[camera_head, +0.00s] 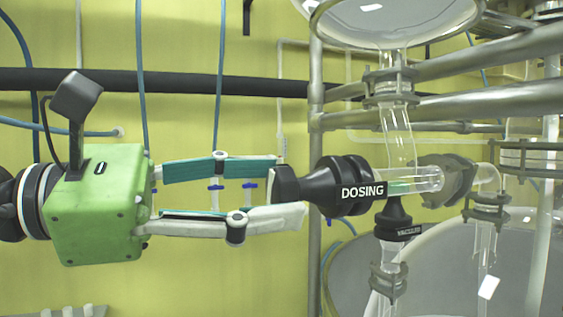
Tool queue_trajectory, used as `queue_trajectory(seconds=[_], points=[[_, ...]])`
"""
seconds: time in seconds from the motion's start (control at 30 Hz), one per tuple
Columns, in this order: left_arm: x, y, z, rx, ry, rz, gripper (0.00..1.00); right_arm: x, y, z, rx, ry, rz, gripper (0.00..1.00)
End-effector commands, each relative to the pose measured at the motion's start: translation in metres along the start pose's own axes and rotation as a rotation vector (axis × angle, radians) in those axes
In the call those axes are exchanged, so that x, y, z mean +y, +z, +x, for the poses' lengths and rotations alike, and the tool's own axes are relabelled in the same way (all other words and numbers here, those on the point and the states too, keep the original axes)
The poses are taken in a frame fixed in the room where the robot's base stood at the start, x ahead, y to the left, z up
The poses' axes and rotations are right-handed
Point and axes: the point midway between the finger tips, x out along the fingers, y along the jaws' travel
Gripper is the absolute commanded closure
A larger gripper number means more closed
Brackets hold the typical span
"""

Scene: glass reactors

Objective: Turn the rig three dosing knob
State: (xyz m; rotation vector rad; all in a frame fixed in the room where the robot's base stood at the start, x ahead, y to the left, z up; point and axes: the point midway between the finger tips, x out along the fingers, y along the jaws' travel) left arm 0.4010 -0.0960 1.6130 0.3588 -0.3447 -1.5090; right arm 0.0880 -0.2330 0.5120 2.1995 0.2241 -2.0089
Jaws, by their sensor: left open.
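The black dosing knob (345,184), with the white word DOSING on it, sits on a horizontal glass valve tube at the picture's middle. Its narrower left end (286,185) points toward my left gripper. My left gripper (290,192) comes in from the left with its green body and two long fingers. The fingers are open, one above and one below the knob's left end. I cannot tell whether either finger touches the knob. My right gripper is not in view.
A black vacuum knob (395,222) hangs just below the dosing valve. A glass vessel (390,18) is above, and a large round vessel (440,262) is below right. Metal frame bars (450,104) cross the right side. Blue hoses and a black pipe (190,82) run along the yellow wall.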

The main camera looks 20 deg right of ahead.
Motion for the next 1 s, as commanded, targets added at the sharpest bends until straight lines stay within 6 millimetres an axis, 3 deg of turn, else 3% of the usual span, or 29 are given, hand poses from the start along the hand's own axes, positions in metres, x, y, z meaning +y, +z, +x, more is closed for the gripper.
queue_trajectory(seconds=[0.2,0.5,0.53,0.67,0.7,1.0], points=[[0.001,0.001,0.021,0.0,0.0,-0.003,0.49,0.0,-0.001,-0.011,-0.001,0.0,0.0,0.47],[0.0,-0.001,0.023,-0.001,0.001,-0.002,0.49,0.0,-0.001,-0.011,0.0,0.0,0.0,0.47],[0.0,-0.001,0.023,-0.001,0.001,-0.002,0.52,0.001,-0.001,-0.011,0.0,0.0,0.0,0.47],[0.0,-0.001,0.023,-0.001,0.001,-0.002,0.85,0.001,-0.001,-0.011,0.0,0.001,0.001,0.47],[0.0,-0.001,0.023,-0.001,0.001,-0.002,0.88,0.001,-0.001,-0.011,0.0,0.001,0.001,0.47],[0.0,-0.002,0.023,0.0,0.001,-0.022,0.88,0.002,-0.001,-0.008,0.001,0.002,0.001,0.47]])
